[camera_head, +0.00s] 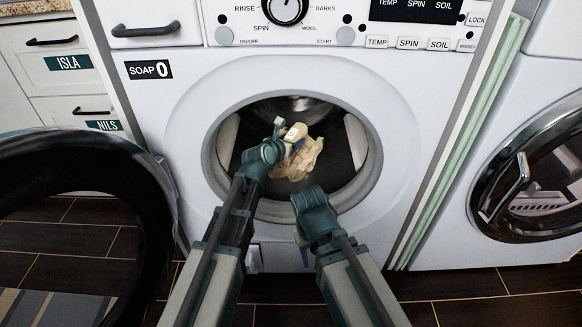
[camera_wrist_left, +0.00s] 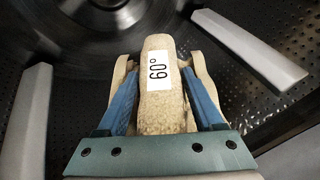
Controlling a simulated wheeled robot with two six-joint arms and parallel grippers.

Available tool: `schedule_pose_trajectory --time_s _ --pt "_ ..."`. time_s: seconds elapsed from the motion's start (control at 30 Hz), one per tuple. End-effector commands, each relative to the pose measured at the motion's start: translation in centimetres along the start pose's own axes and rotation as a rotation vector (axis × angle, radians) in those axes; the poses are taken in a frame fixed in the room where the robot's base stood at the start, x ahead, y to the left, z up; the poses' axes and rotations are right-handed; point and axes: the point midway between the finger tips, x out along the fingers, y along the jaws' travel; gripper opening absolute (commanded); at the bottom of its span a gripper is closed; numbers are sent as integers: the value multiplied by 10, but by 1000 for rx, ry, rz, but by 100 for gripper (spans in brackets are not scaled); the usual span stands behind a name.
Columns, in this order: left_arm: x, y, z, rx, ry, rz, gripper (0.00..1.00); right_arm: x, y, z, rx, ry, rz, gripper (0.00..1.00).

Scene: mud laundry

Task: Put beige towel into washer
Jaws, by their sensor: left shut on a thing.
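The beige towel (camera_head: 299,163) is bunched up and hangs within the round opening of the washer (camera_head: 398,222). It carries a white tag reading 60° in the left wrist view (camera_wrist_left: 178,106). My left gripper (camera_head: 287,147) is at the drum opening, shut on the towel, with blue fingers on both sides of it in the left wrist view. The dark perforated drum (camera_wrist_left: 265,27) surrounds it there.
The washer's round door (camera_head: 150,215) stands open at the left. A second machine with a shut glass door (camera_head: 535,180) stands at the right. Drawers labelled ISLA and NILS (camera_head: 72,62) are at the far left. A striped rug (camera_head: 50,308) lies on the dark tiled floor.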

Motion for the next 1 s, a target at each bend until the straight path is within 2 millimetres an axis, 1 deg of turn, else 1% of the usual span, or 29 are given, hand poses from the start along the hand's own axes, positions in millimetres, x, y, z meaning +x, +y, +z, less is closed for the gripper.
schedule_pose_trajectory --time_s 0.03,0.1,0.2,0.47,0.57,0.8,1.0 --pt "6 0 -15 0 -1 0 0 16 -2 -1 0 1 0 50" --pt "10 0 -25 0 -1 0 0 27 -3 -2 0 1 0 50" --pt "15 0 -35 0 -1 1 0 38 -4 -2 0 1 0 50" --pt "16 0 -38 0 -1 0 0 40 -4 -2 0 1 0 50" --pt "19 0 -45 0 -1 0 0 49 -5 -3 0 1 0 50" --pt "29 0 -71 0 -1 0 0 76 -8 -4 0 1 0 50" --pt "29 0 -70 0 -1 0 0 75 -8 -4 0 1 0 50"
